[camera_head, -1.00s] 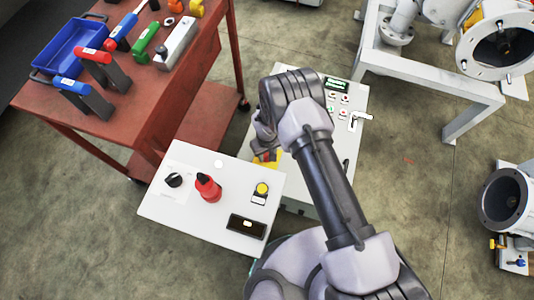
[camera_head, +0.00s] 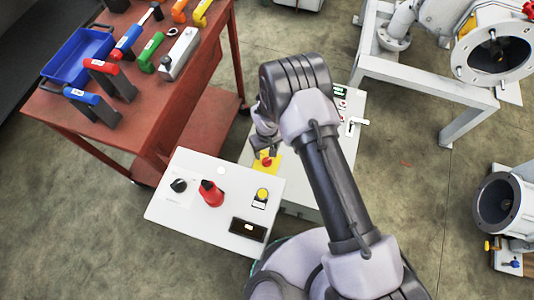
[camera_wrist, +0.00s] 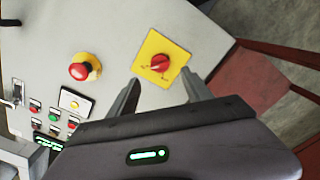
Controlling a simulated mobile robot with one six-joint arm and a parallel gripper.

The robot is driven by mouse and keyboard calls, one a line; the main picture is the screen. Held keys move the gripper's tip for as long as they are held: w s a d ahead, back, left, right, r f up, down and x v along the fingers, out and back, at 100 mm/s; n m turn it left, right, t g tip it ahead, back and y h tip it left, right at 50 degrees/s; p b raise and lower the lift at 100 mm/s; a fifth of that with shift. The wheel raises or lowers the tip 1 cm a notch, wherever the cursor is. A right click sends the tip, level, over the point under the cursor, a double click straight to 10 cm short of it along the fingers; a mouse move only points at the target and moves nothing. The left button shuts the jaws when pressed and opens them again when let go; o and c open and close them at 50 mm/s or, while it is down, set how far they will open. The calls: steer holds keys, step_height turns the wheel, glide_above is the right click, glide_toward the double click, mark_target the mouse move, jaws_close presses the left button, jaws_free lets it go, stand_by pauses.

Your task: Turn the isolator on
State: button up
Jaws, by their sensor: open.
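The isolator is a red rotary knob on a yellow square plate (camera_wrist: 160,58), mounted on a grey-white cabinet face. In the wrist view its red knob (camera_wrist: 159,62) lies just beyond and between my open fingers. In the head view the isolator (camera_head: 266,161) shows just below the end of my arm. My gripper (camera_wrist: 162,88) is open and empty, its two fingers apart on either side of the plate's near edge. In the head view the gripper (camera_head: 265,148) is partly hidden by my wrist. I cannot tell whether the fingers touch the panel.
A red emergency stop (camera_wrist: 80,70) on a yellow base sits left of the isolator, with several buttons (camera_wrist: 55,112) further left. A white box (camera_head: 215,205) with a black knob, a red handle and a yellow button stands at front left. A red tool cart (camera_head: 150,95) stands behind it.

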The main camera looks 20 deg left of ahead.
step_height(320, 180, up, 10)
steer(key=p, duration=0.3)
steer(key=shift+f, duration=0.25)
steer(key=w+d+r+m+t, duration=0.15)
steer(key=d+r, duration=0.25)
steer(key=r, duration=0.5)
steer(key=w+d+r+m+y, duration=0.15)
steer(key=d+r, duration=0.25)
steer(key=r, duration=0.5)
steer(key=w+d+r+m, duration=0.3)
steer(key=r, duration=0.6)
steer(key=s+d+r+m+t, duration=0.2)
steer(key=s+d+r+m, duration=0.1)
steer(key=s+d+r, duration=0.4)
steer(key=s+d+r+m+t, duration=0.1)
steer(key=s+d+r+m, duration=0.3)
steer(key=d+r, duration=0.45)
steer(key=s+d+r+m+t, duration=0.1)
steer(key=s, duration=0.6)
steer(key=shift+s+d+r, duration=0.35)
steer(key=shift+d+r, duration=0.05)
